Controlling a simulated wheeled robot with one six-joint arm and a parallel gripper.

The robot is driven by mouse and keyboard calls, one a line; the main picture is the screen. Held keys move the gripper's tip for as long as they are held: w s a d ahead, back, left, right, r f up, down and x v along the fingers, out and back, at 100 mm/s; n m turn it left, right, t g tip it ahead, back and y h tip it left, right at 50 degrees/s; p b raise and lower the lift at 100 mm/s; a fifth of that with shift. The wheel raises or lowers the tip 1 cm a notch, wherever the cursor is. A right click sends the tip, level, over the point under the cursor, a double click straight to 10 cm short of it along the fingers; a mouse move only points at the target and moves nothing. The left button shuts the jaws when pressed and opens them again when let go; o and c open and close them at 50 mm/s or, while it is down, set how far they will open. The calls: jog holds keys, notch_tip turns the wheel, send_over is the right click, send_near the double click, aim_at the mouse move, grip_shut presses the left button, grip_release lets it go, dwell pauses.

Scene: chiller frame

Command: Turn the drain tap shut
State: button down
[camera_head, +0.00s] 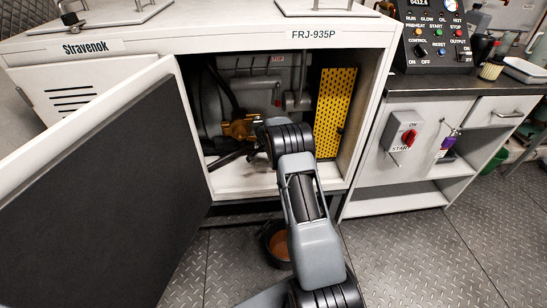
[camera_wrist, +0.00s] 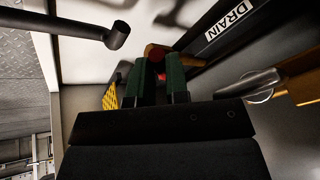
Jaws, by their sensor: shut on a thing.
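The brass drain tap (camera_head: 238,129) sits inside the open cabinet, left of my wrist. The fingertips are hidden in the head view behind my black wrist. A brown-orange round piece shows just beyond the fingertips; I cannot tell what it belongs to. A black strip with a DRAIN label (camera_wrist: 227,24) lies beyond the tap.
The cabinet door (camera_head: 95,190) stands open at the left. A perforated yellow panel (camera_head: 334,105) is right of my wrist, close to the opening's edge. A dark pipe (camera_wrist: 85,26) crosses the wrist view's upper left. A bowl with brown contents (camera_head: 279,247) stands on the floor below.

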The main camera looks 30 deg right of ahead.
jog(key=shift+w, duration=0.1)
dwell(0.4)
jog(key=c, duration=1.1)
grip_release()
jog(key=p+v, duration=0.2)
jog(key=v, duration=1.2)
jog(key=shift+p, duration=0.3)
jog(key=shift+w, duration=0.1)
jog(key=shift+c, duration=0.3)
